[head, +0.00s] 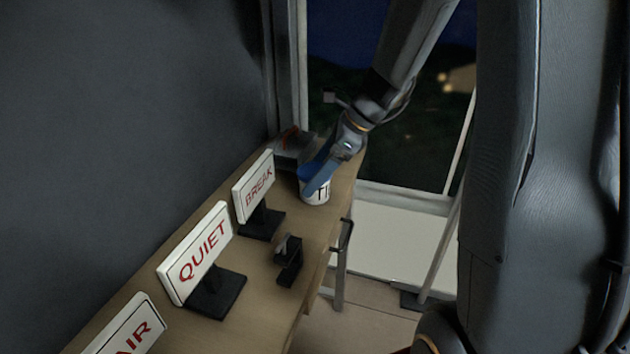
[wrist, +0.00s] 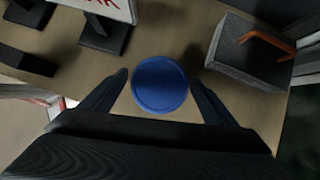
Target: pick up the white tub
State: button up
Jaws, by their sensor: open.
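The white tub (head: 316,192) stands upright near the far end of the wooden shelf, with dark lettering on its side and a blue top. In the wrist view its round blue lid (wrist: 160,85) shows from above. My gripper (head: 311,181) is at the tub in the head view and partly covers it. In the wrist view my gripper (wrist: 159,82) is open, with one finger on each side of the lid. A small gap shows between each finger and the lid; I cannot tell how low the fingers reach.
Signs reading BREAK (head: 254,187) and QUIET (head: 196,253) stand on black bases along the shelf (head: 258,272). A small black holder (head: 289,262) is nearer the front edge. A grey box (wrist: 247,52) with an orange handle lies just beyond the tub. A window is behind.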

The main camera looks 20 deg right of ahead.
jog(key=shift+a+f, duration=0.15)
jog(key=shift+f, duration=0.15)
jog(key=shift+c, duration=0.4)
jog(key=c, duration=1.1)
jog(key=shift+w+r, duration=0.1)
